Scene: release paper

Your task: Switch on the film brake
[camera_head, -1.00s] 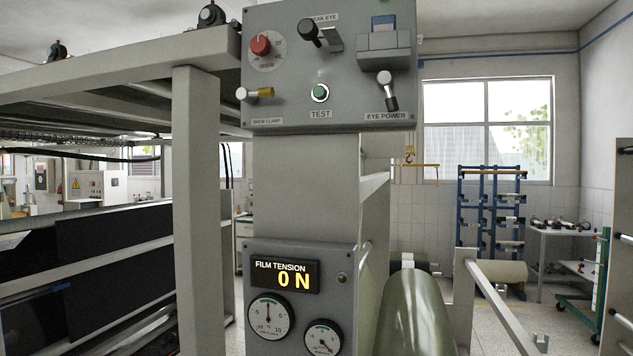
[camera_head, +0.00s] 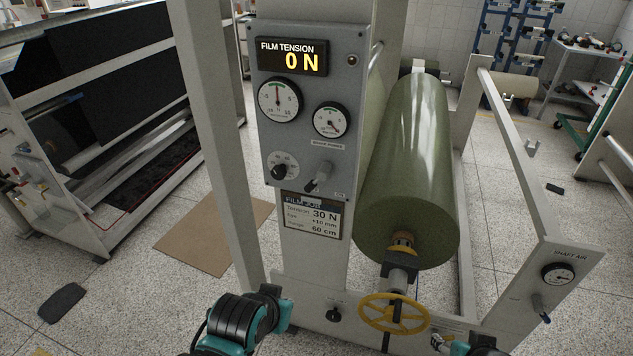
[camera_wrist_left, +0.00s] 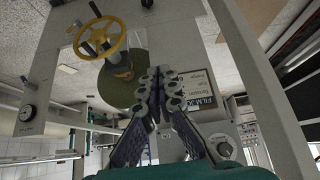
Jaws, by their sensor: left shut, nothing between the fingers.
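The grey film panel (camera_head: 306,110) faces me in the head view, its display reading 0 N. My left gripper (camera_wrist_left: 160,85) is shut and empty in the left wrist view, in front of the stand and apart from the panel, which shows there upside down. In the head view my left arm is at the bottom, below the panel.
A large green film roll (camera_head: 410,160) stands right of the panel, above a yellow handwheel (camera_head: 393,313). A job card (camera_head: 311,216) hangs below the panel. A frame post (camera_head: 215,140) rises at the left. A shaft-air panel (camera_head: 556,283) is at right.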

